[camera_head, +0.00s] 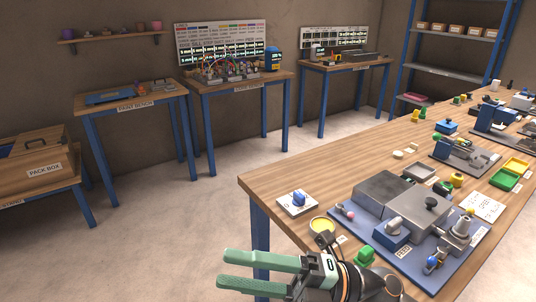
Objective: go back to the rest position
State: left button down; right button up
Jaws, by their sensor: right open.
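My right gripper (262,273) shows at the bottom centre with two long green fingers pointing left. The fingers are apart with nothing between them. It is in front of the near left end of the wooden workbench (285,175), with floor behind its fingertips. My left gripper is not in view. On the bench beyond the gripper, a blue base plate (417,268) carries grey metal blocks, including a larger one with a knob (425,212).
A green block (364,256) is close to my right wrist. Side tables (240,87) line the back wall. Open floor (190,230) lies left of the bench.

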jog(key=w+d+f+m+t+h+p, duration=0.1)
jog(key=w+d+f+m+t+h, duration=0.2)
jog(key=m+t, duration=0.55)
jog(key=w+d+f+m+t+h, duration=0.25)
jog(key=w+d+m+t, duration=0.2)
jog(key=m+t, duration=0.45)
jog(key=w+d+f+m+h, duration=0.2)
jog(key=d+f+m+h, duration=0.45)
jog(key=f+m, duration=0.35)
jog(key=s+d+f+m+g+h+p, duration=0.1)
jog(key=s+d+f+m+g+h, duration=0.2)
jog(key=s+f, duration=0.5)
jog(key=s+d+f+m+g+h, duration=0.3)
jog(key=s+f, duration=0.5)
jog(key=f, duration=0.6)
jog(key=shift+d+f+m+g+h+p, duration=0.15)
jog(key=shift+f+m+g+h+p, duration=0.3)
jog(key=shift+g, duration=0.5)
